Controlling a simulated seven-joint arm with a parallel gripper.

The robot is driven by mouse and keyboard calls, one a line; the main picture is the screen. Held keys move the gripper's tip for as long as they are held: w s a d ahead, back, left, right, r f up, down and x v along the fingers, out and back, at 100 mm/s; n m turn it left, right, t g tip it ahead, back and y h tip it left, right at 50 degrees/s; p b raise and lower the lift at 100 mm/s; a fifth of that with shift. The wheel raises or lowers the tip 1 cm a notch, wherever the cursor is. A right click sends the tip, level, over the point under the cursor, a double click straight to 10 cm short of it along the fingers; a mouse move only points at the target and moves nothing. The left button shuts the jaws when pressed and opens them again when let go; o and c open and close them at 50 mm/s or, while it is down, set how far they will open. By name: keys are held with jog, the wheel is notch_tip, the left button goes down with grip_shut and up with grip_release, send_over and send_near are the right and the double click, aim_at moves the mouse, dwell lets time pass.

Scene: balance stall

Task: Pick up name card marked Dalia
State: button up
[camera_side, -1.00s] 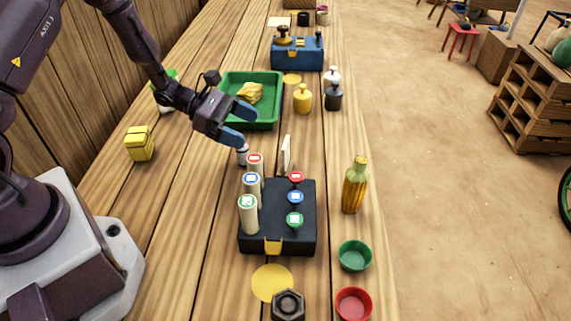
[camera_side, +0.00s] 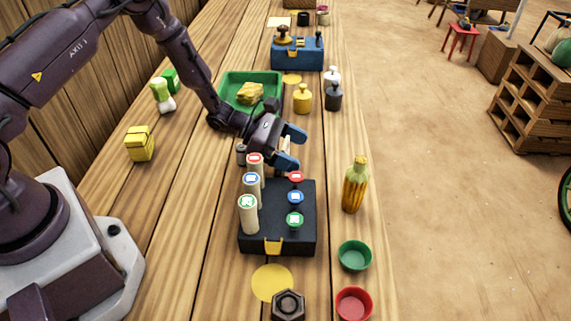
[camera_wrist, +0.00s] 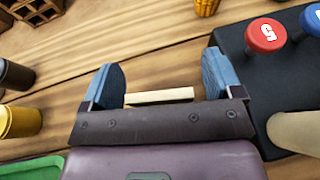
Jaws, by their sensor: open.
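In the side view my gripper (camera_side: 291,148) is open around the card's place, just behind the black box, and hides most of the card. Any writing on the card, such as a name, cannot be read from here.
The black box (camera_side: 268,243) with pegs and coloured discs stands close in front of my gripper. A yellow bottle (camera_side: 355,187) stands to the right. A green tray (camera_side: 276,118) and yellow and dark weights (camera_side: 303,99) are behind. Bare wood lies to the right.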

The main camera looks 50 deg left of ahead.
jog(key=shift+c, duration=0.4)
jog(key=c, duration=1.2)
jog(key=shift+o, duration=0.2)
